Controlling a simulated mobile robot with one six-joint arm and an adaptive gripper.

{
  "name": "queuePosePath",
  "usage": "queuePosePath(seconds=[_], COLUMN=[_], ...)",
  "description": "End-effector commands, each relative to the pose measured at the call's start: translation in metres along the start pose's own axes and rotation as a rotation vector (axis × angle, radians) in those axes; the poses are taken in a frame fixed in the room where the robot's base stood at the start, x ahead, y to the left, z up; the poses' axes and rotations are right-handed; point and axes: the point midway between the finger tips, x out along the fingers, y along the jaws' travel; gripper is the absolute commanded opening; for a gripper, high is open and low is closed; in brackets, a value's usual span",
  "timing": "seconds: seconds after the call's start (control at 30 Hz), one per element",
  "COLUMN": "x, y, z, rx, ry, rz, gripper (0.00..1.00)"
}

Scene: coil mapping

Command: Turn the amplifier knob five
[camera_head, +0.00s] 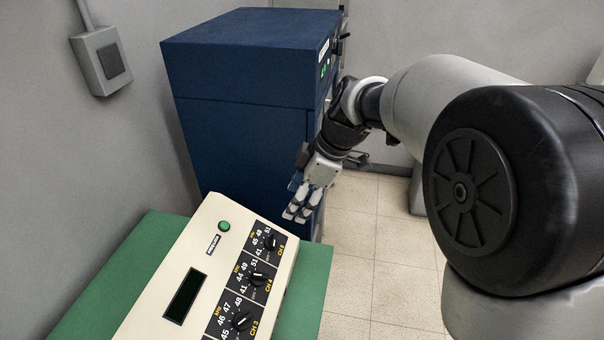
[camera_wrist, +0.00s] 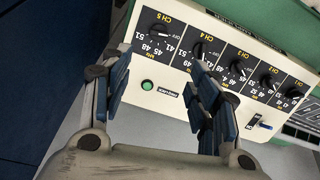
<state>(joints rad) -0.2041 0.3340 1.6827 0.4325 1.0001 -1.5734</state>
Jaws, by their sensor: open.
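The amplifier (camera_head: 206,250) is a cream box with a row of black dial plates. The CH 5 knob (camera_head: 270,243) is black with a white pointer, at the end of the row nearest the blue cabinet. In the wrist view, the CH 5 knob (camera_wrist: 158,33) lies ahead of the gap between my fingers, nearer the left one in the picture. My gripper (camera_head: 297,213) is open and empty, just past the amplifier's far right corner, apart from the knob. In the wrist view, my gripper (camera_wrist: 160,62) shows two blue-padded fingers spread; the right one partly covers the panel.
The CH 4 knob (camera_head: 257,280) and CH 3 knob (camera_head: 241,320) follow along the panel. A green button (camera_head: 224,226) and dark display (camera_head: 186,296) are on the amplifier. A green table (camera_head: 312,290) carries it. A blue cabinet (camera_head: 240,130) stands close behind my gripper.

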Motion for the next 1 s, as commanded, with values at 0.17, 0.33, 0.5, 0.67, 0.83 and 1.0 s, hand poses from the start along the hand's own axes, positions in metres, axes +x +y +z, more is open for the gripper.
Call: queuePosePath(seconds=[0.17, 0.33, 0.5, 0.67, 0.83, 1.0], x=[0.013, 0.039, 0.077, 0.113, 0.146, 0.170], y=[0.004, 0.003, 0.002, 0.002, 0.002, 0.002], z=[-0.003, -0.003, -0.002, -0.002, -0.003, -0.003], rx=[-0.039, -0.037, -0.036, -0.035, -0.035, -0.035], ry=[0.008, 0.007, 0.006, 0.006, 0.006, 0.007], rz=[-0.009, -0.012, -0.012, -0.011, -0.011, -0.009], gripper=[0.55, 0.55, 0.55, 0.55, 0.55, 0.55])
